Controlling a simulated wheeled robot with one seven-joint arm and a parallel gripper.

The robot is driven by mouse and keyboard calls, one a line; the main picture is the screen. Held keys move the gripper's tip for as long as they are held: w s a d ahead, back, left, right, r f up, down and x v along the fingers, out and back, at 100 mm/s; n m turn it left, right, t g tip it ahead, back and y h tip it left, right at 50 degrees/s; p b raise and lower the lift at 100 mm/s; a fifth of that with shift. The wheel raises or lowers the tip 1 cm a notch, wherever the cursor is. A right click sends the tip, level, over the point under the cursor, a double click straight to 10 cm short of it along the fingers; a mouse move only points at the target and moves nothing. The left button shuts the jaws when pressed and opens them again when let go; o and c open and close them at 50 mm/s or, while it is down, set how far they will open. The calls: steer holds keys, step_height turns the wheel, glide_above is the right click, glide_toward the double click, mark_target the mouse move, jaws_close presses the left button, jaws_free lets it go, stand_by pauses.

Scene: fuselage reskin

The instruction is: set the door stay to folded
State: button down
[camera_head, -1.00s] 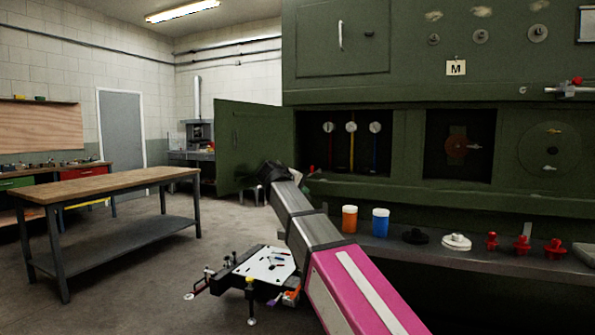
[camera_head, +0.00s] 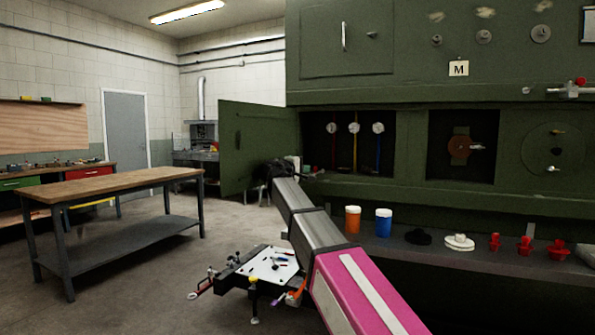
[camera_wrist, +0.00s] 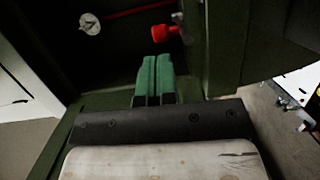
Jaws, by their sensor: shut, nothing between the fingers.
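The open green door (camera_head: 248,148) hangs at the left of the recess with gauges in the head view. In the wrist view a red knob (camera_wrist: 165,33) sits just past my fingertips, close to a green frame edge. A thin red rod (camera_wrist: 140,11) runs above it; I cannot tell for sure which part is the door stay, or its position. My gripper (camera_wrist: 157,62) has green fingers pressed together with nothing between them. Its tips are just below the red knob and look apart from it. In the head view my gripper is at the door's lower hinge side, its fingers unclear.
A white round dial (camera_wrist: 89,23) is at upper left in the wrist view. An orange jar (camera_head: 352,220), a blue jar (camera_head: 383,222) and red fittings stand on the ledge (camera_head: 400,248). A white-topped cart (camera_head: 270,265) is below my arm. A wooden bench (camera_head: 110,184) stands left.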

steer(key=shift+x, duration=1)
steer(key=shift+d, duration=0.1)
steer(key=shift+s+d+n+t+y, duration=0.3)
steer(key=shift+d+n+y, duration=0.1)
steer(key=shift+y, duration=0.1)
